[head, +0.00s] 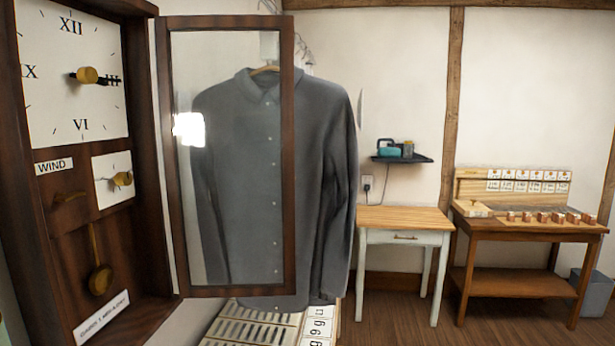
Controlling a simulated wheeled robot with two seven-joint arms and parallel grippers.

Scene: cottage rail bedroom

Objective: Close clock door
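A tall dark-wood clock case (138,150) stands at the left, close to me. Its white dial (70,55) has Roman numerals and a brass hub with a dark hand. Below are a small second dial (113,180), a "WIND" label and a brass pendulum (100,275). The glass clock door (288,170) is open, swung out to the right of the case, with its hinge side along the case's right edge. A bright reflection shows on its glass. Neither of my grippers shows in the head view.
A grey shirt (330,180) hangs behind the door, partly seen through the glass. Below it is a slatted crate (250,328) beside numbered cards. Further back are a small white-legged table (400,220), a wall shelf (402,158) and a wooden workbench (515,284). Wooden floor lies open before them.

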